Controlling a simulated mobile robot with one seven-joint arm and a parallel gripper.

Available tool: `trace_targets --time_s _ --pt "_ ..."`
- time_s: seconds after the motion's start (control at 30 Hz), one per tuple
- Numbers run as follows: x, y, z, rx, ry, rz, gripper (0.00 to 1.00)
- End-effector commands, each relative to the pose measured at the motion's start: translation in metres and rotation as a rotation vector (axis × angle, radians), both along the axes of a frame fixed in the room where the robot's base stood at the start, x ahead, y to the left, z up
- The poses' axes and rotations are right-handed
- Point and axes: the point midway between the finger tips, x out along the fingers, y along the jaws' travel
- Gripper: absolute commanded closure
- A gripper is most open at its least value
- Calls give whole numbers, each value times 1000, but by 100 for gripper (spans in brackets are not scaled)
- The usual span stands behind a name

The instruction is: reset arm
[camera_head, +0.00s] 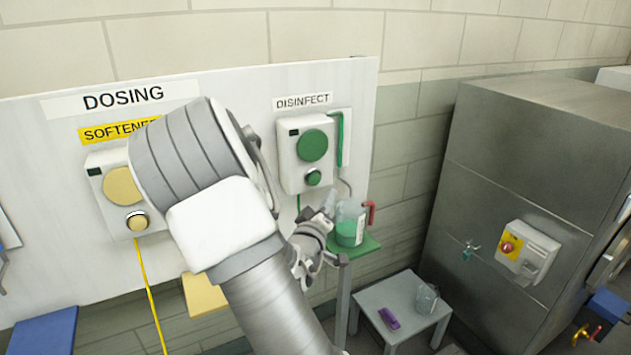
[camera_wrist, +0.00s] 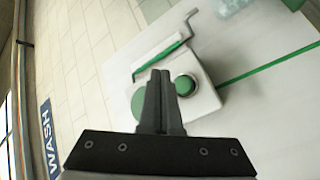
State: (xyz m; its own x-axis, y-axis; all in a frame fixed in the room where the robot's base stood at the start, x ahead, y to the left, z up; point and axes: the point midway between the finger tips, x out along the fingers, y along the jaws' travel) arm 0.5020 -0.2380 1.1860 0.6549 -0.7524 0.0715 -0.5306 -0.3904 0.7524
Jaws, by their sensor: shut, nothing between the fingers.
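My arm crosses the middle of the head view in front of the dosing board (camera_head: 250,90). My gripper (camera_head: 330,203) is at its far end, small and partly blended with the things behind it, near the lower part of the disinfect dispenser and left of a clear jug (camera_head: 350,222) with green contents. In the wrist view my gripper (camera_wrist: 158,78) shows its two dark fingers together, with nothing held. Beyond the fingers is the white dispenser (camera_wrist: 207,95) with its green knob (camera_wrist: 185,85), partly hidden by them. I cannot tell the gap to it.
The jug with a red handle stands on a green shelf (camera_head: 368,246). A grey table (camera_head: 408,290) holds a purple item (camera_head: 389,318) and a clear jug (camera_head: 427,299). A steel machine (camera_head: 520,160) stands at right. Yellow (camera_head: 203,294) and blue (camera_head: 45,332) shelves are lower left.

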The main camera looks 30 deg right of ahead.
Motion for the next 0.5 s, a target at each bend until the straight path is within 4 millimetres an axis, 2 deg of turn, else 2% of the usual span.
trace_targets --time_s 0.33,0.5 --pt "0 0 0 11 0 1 100" --pt "4 7 -5 146 -3 31 100"
